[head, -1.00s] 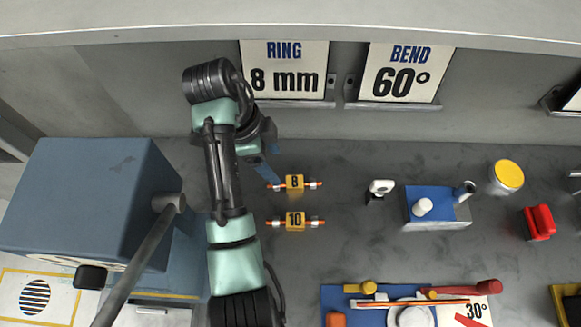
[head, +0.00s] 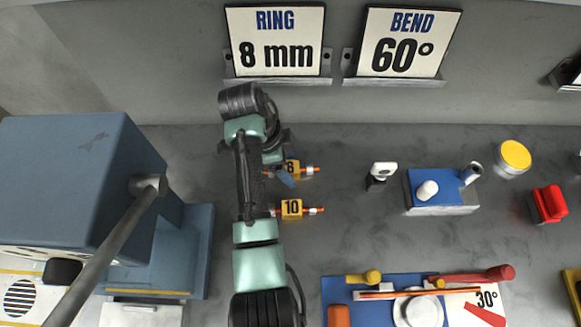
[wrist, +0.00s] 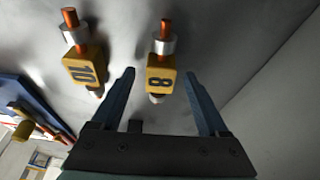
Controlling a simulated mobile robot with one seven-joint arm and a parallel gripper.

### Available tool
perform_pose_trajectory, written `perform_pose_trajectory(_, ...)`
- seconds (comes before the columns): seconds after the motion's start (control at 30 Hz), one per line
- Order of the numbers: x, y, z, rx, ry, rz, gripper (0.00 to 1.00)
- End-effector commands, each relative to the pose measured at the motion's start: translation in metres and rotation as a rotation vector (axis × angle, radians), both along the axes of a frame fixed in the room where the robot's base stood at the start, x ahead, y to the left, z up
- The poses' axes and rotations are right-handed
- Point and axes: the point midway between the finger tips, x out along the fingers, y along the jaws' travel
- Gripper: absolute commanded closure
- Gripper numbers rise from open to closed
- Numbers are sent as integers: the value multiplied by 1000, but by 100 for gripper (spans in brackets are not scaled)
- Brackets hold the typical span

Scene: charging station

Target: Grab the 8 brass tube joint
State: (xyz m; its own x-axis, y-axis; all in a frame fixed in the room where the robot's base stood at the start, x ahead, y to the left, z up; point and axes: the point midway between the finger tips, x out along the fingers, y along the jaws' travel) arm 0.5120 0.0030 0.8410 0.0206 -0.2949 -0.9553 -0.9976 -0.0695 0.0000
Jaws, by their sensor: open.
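The 8 brass tube joint (head: 292,167) is a small yellow block marked 8 with orange and silver ends, lying on the grey bench. In the head view my arm partly covers its left side. In the wrist view the 8 joint (wrist: 160,75) shows between the tips of my open gripper (wrist: 159,80), with its silver end toward the palm. The jaws are empty, and I cannot tell how high they are above the bench. The similar 10 joint (head: 291,208) lies just in front of it; in the wrist view it (wrist: 85,70) is outside the left finger.
A blue machine (head: 80,200) with a grey lever stands at the left. A blue block fixture (head: 440,190), a yellow knob (head: 514,156) and a red part (head: 549,203) are to the right. A bending board (head: 350,285) lies in front. Signs (head: 275,45) stand along the back wall.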

Motion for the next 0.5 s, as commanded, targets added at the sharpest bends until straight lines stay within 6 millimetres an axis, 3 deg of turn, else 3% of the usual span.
perform_pose_trajectory(0.23,0,-1,-2,1,0,0,22)
perform_pose_trajectory(0.5,0,0,-2,0,0,0,71)
